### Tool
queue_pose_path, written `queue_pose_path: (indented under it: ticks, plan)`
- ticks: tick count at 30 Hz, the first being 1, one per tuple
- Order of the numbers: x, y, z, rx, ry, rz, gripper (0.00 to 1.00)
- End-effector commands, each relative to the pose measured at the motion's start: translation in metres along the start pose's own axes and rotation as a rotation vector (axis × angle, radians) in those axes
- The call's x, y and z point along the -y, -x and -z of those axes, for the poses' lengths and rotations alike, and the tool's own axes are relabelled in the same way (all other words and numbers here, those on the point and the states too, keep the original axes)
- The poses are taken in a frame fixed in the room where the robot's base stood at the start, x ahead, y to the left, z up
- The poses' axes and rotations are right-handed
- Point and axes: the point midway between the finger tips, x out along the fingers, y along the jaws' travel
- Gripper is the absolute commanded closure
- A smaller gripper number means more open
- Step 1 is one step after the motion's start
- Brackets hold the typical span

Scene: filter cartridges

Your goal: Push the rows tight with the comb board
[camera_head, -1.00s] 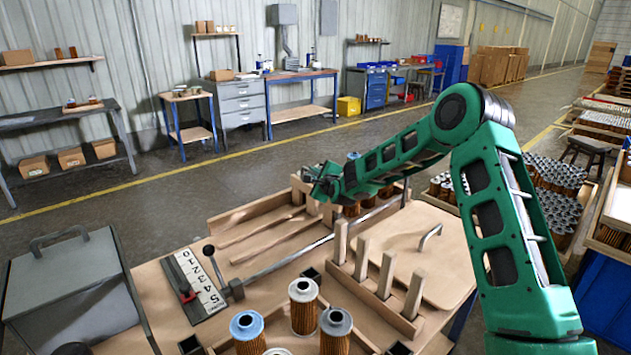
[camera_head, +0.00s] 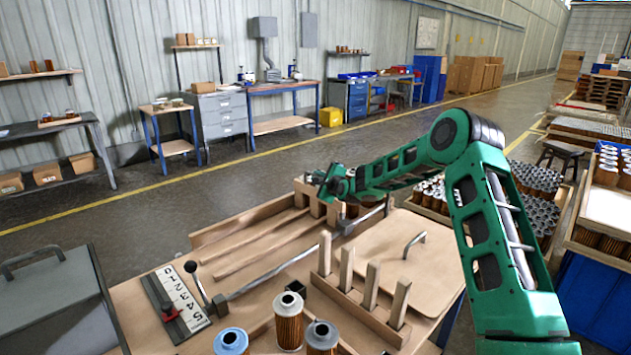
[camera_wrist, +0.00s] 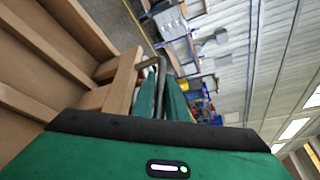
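The comb board (camera_head: 316,207), pale wood with upright blocks, stands across the lanes of the wooden tray (camera_head: 225,235). It also shows in the wrist view (camera_wrist: 121,82), close beside the fingers. My gripper (camera_head: 328,181) is at the board's far end, low over the tray. Filter cartridges (camera_head: 352,210) stand just right of the board, mostly hidden by my arm. The lanes left of the board are empty.
A metal rod (camera_head: 275,272) crosses the tray's near side, beside a number scale (camera_head: 178,302) with a knobbed lever. A four-post wooden rack (camera_head: 360,310) and a handled lid (camera_head: 400,262) lie right. Loose cartridges (camera_head: 289,322) stand in front; a grey box (camera_head: 55,300) is left.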

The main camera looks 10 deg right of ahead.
Motion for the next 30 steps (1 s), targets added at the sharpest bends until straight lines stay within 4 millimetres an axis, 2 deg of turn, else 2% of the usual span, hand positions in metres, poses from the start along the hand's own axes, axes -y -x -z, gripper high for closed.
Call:
queue_pose_path:
  ticks: [1,2,14,17,30]
  plan:
    - [0.0,0.001,0.008,-0.011,0.002,-0.001,0.75]
    - [0.0,0.001,0.007,-0.01,0.002,-0.001,0.71]
    - [0.0,0.005,-0.001,0.001,0.0,0.0,0.71]
    - [0.0,0.017,-0.001,0.001,0.0,0.0,0.71]
    - [-0.002,0.092,0.002,-0.003,0.001,-0.002,0.71]
